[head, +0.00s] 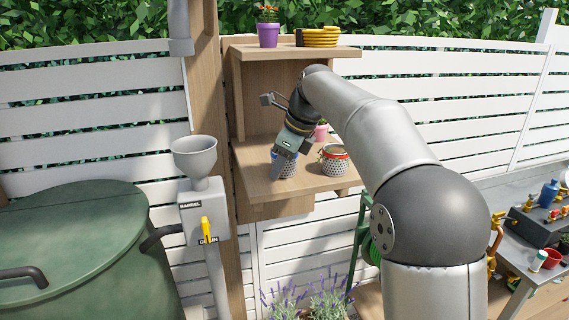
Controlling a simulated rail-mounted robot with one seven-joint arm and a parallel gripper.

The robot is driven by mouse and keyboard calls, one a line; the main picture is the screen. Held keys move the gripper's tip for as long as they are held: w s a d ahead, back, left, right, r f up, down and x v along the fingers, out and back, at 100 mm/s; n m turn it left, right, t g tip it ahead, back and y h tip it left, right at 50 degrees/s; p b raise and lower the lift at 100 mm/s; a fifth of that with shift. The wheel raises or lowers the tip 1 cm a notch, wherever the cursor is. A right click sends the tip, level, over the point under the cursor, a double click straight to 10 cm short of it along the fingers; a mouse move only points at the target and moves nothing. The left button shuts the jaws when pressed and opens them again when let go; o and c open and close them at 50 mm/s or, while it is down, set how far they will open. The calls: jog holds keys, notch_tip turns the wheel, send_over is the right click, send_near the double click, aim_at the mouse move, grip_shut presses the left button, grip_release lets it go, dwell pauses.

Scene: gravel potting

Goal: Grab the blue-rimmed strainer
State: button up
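The blue-rimmed strainer (289,169) stands on the lower wooden shelf (262,188). It has a pale perforated body, and my gripper covers much of it from this view. My gripper (277,168) points down at the strainer, with a finger in front of its left side. I cannot tell whether the fingers touch it, or whether they are open or shut. A similar strainer with a red rim (334,161) stands to the right on the same shelf.
A pink pot (321,131) stands behind the strainers. The upper shelf (290,51) holds a purple flowerpot (268,35) and a yellow coiled hose (320,37). A wooden post (205,90) and a grey funnel (195,155) stand to the left.

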jog(key=shift+c, duration=0.2)
grip_shut()
